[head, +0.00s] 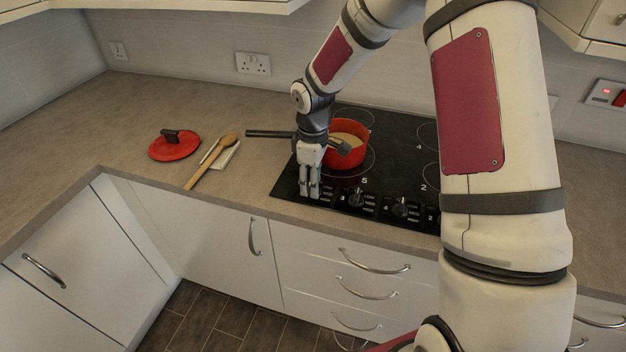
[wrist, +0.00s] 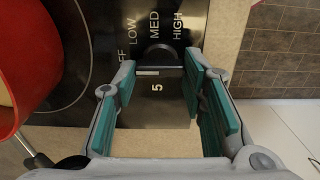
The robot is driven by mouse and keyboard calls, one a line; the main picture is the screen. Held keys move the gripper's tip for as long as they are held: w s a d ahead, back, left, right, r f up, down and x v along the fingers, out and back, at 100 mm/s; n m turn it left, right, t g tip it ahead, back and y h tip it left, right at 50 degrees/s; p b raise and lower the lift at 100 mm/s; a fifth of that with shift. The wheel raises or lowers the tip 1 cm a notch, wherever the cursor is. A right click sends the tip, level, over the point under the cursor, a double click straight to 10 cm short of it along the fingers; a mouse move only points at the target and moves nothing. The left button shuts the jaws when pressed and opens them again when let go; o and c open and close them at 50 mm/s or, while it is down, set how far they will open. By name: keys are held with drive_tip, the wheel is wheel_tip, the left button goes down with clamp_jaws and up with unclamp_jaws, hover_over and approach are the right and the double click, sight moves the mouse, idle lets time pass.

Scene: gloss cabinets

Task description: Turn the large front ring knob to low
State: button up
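The hob's front control strip shows in the wrist view with a black knob (wrist: 172,72) marked 5. A white line on the knob points left, toward the partly covered OFF label. LOW, MED and HIGH are printed around it. My gripper (wrist: 160,78) is open, its teal-padded fingers on either side of this knob; I cannot tell whether they touch it. In the head view my gripper (head: 309,192) points down at the front-left corner of the hob and hides that knob. Two other knobs (head: 356,197) (head: 400,207) stand to its right along the strip.
A red pot (head: 349,165) with pale contents stands on the black hob (head: 397,150) right behind my gripper; it also shows at the left of the wrist view (wrist: 28,60). A red lid (head: 174,148) and a wooden spoon (head: 210,163) lie on the clear counter left.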

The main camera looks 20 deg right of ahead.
drive_tip(key=shift+c, duration=1)
drive_tip(key=shift+m, duration=0.3)
drive_tip(key=m, duration=0.3)
drive_tip(key=shift+w+b, duration=0.1)
drive_tip(key=shift+b, duration=0.2)
drive_tip(key=shift+d+m, duration=0.1)
drive_tip(key=shift+m, duration=1.9)
drive_tip(key=shift+b, duration=0.3)
drive_tip(key=o, duration=1.2)
drive_tip(key=shift+c, duration=0.2)
drive_tip(key=shift+r, duration=0.1)
